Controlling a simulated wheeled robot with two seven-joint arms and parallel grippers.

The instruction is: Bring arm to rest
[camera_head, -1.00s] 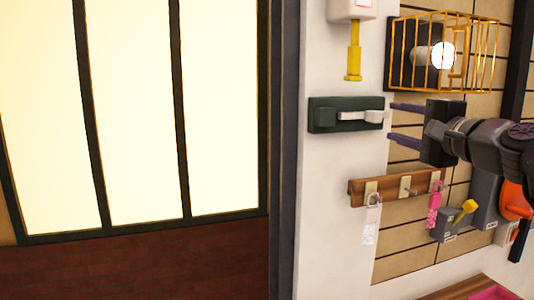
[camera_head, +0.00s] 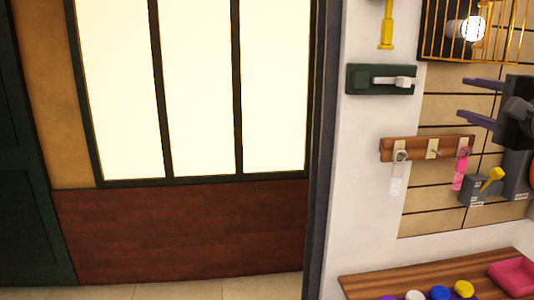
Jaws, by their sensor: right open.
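My right gripper (camera_head: 482,101) is at the right side of the picture, its two dark purple fingers pointing left. The fingers are apart and nothing is between them. It is in front of the tiled wall panel, to the right of the dark green plate with a white lever handle (camera_head: 402,82). I see a gap between the fingertips and that handle in the picture. Most of my right arm is cut off by the right edge. My left gripper is not in view.
A wooden hook rack (camera_head: 416,148) holds a white tag (camera_head: 396,180) and a pink tag (camera_head: 460,172). A grey box with a yellow lever (camera_head: 492,180) is beside it. Below, a wooden shelf (camera_head: 365,285) bears several coloured round pieces and a pink tray (camera_head: 513,275). A gold wire cage (camera_head: 432,38) surrounds a lamp.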

